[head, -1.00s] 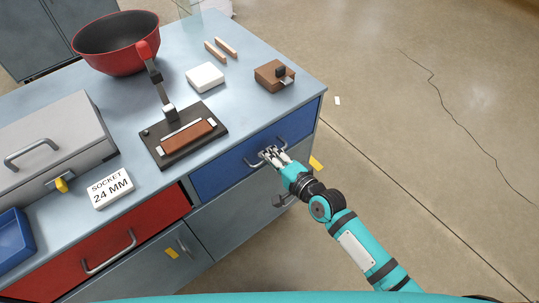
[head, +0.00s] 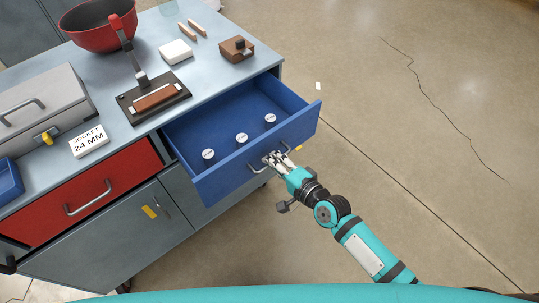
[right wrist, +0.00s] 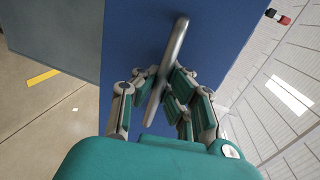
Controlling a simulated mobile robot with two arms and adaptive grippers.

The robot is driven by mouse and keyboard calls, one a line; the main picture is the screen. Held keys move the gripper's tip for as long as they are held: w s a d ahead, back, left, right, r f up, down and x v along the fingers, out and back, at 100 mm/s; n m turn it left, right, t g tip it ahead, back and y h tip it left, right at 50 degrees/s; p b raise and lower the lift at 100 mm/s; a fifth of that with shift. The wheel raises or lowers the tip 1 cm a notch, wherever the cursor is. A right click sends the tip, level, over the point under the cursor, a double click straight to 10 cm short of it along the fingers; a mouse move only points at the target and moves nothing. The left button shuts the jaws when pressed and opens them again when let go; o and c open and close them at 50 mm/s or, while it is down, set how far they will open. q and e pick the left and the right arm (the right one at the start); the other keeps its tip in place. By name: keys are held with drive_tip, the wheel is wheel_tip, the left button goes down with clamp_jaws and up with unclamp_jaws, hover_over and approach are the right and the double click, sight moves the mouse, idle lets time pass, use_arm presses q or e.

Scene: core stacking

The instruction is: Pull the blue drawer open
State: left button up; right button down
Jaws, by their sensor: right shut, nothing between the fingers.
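The blue drawer (head: 240,160) is pulled well out of the grey workbench. Three small round white-topped pieces (head: 242,138) stand in a row inside it. Its silver bar handle (head: 256,170) is on the front panel and also shows in the right wrist view (right wrist: 176,48). My right gripper (head: 274,159) is at the handle, with its fingers on both sides of the bar in the right wrist view (right wrist: 155,85). The fingers are shut with nothing held between them. My left gripper is not in view.
A red drawer (head: 60,198) is closed on the left. The bench top (head: 215,75) bears a red bowl (head: 98,30), a black stand (head: 150,95), a grey toolbox (head: 45,100) and a socket sign (head: 89,142). Open floor (head: 430,150) lies to the right.

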drive_tip(key=shift+v, duration=0.9)
drive_tip(key=c, duration=2.1)
unclamp_jaws()
drive_tip(key=shift+f, duration=0.2)
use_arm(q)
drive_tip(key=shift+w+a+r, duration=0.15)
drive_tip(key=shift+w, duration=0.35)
use_arm(e)
drive_tip(key=o, duration=0.7)
drive_tip(key=shift+s, duration=0.1)
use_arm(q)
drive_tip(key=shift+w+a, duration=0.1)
use_arm(e)
drive_tip(key=v, duration=1.2)
